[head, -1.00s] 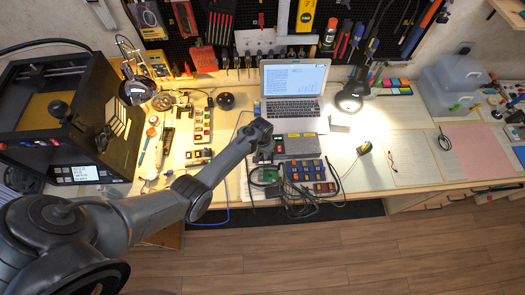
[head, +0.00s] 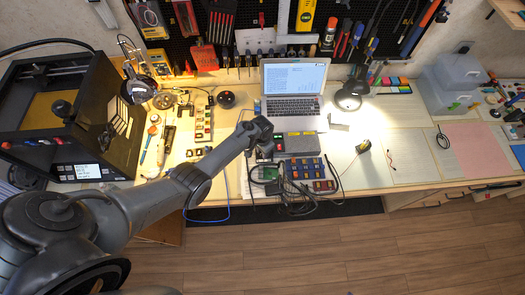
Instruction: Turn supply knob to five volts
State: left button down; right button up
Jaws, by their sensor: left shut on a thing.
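The grey power supply box (head: 300,138) sits on the bench just in front of the laptop, with small coloured spots at its left front. My left arm reaches across the bench, and my left gripper (head: 264,156) is at the left end of this box. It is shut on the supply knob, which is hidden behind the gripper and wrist. The knob's pointer and any voltage reading are too small or covered to tell. My right gripper is not in view.
An open laptop (head: 294,88) stands behind the supply. A blue module tray (head: 304,172), a green circuit board (head: 268,174) and loose dark cables (head: 292,198) lie in front. A black enclosed machine (head: 110,125) stands at left. The bench right of the supply is mostly clear.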

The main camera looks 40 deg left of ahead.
pick_arm(q)
jog(key=c, duration=0.9)
grip_release()
